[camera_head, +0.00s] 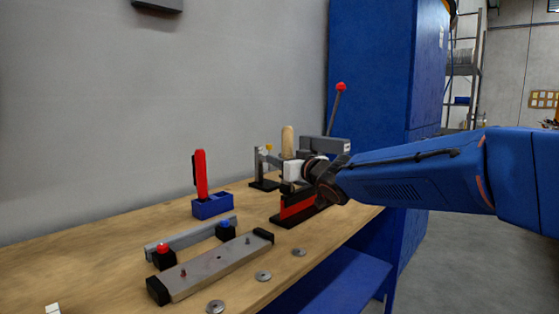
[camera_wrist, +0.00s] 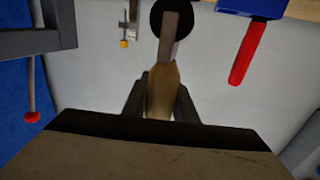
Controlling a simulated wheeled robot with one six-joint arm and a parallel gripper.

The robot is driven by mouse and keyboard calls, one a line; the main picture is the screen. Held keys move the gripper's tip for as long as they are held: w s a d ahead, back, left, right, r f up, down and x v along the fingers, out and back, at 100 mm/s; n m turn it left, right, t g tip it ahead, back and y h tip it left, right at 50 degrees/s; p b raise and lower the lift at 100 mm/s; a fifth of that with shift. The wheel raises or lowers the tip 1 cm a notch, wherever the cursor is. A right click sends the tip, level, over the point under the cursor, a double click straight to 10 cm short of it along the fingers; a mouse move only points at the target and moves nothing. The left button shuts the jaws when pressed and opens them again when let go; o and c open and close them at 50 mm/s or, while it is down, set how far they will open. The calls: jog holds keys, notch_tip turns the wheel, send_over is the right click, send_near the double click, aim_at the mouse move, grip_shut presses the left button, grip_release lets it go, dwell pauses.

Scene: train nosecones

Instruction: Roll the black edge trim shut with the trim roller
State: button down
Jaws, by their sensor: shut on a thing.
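The trim roller has a wooden handle (camera_head: 287,140) that stands up beside my gripper (camera_head: 293,168) in the head view. In the wrist view my gripper (camera_wrist: 162,100) is shut on this handle (camera_wrist: 162,88), and the roller's dark round wheel (camera_wrist: 170,16) lies beyond it. A red panel (camera_head: 298,206) with a dark strip along its top, seemingly the black edge trim (camera_head: 293,197), stands in a black base just below my gripper. I cannot tell whether the wheel touches the trim.
A red-handled tool (camera_head: 200,173) stands in a blue block (camera_head: 212,206) to the left. A grey bar fixture (camera_head: 215,269) and several washers (camera_head: 263,276) lie in front. A lever with a red knob (camera_head: 341,87) rises behind my gripper. The bench (camera_head: 110,245) is clear at left.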

jog(key=shift+w+d+f, duration=0.1)
jog(key=shift+w, duration=0.05)
jog(key=shift+w+d, duration=0.8)
jog(key=shift+w, duration=0.2)
jog(key=shift+w, duration=0.1)
jog(key=shift+w+d, duration=0.85)
jog(key=shift+w, duration=0.15)
jog(key=shift+w+d, duration=0.1)
jog(key=shift+w+d, duration=0.75)
jog(key=shift+w, duration=0.25)
jog(key=shift+w+d, duration=0.1)
jog(key=shift+w+d, duration=0.75)
jog(key=shift+w, duration=0.25)
jog(key=shift+w+d, duration=0.1)
jog(key=shift+w, duration=0.05)
